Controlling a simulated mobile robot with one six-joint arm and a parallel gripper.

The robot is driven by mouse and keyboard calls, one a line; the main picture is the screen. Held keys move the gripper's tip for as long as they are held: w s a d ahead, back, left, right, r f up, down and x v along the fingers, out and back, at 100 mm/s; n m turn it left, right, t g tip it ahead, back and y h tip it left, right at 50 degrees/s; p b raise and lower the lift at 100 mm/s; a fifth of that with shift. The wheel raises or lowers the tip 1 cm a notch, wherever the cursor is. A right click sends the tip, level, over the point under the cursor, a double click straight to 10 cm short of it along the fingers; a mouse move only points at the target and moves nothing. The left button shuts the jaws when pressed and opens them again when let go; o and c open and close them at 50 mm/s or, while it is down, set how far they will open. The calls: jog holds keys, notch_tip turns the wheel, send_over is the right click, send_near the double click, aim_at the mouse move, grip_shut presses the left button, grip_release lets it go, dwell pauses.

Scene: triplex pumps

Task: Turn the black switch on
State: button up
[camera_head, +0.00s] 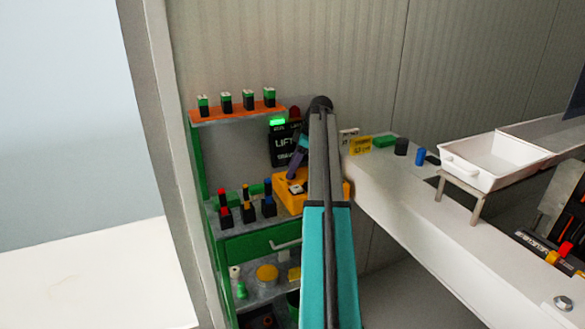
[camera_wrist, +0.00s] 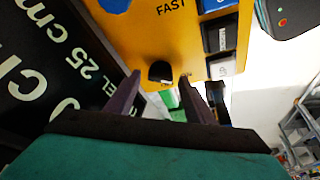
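The black switch (camera_wrist: 160,72) is a small dark knob with a rounded top, low on the face of a yellow panel (camera_wrist: 150,40) in the wrist view. My gripper (camera_wrist: 161,76) has its two purple fingers apart, one on each side of the switch. I cannot tell whether either finger touches it. A purple finger of my gripper (camera_head: 295,165) shows just above the box. I cannot make out the switch clearly there.
Black, white and blue buttons (camera_wrist: 221,38) line the panel's right side. A black sign (camera_head: 287,142) with a lit green lamp stands behind the box. A white tray (camera_head: 490,160) stands on the right bench.

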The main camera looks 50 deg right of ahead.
jog(key=shift+d+r, duration=0.1)
jog(key=b+v, duration=0.1)
jog(key=v, duration=1.2)
jog(key=shift+r+b, duration=0.3)
jog(key=shift+b, duration=0.1)
jog(key=shift+s, duration=0.1)
jog(key=shift+r, duration=0.1)
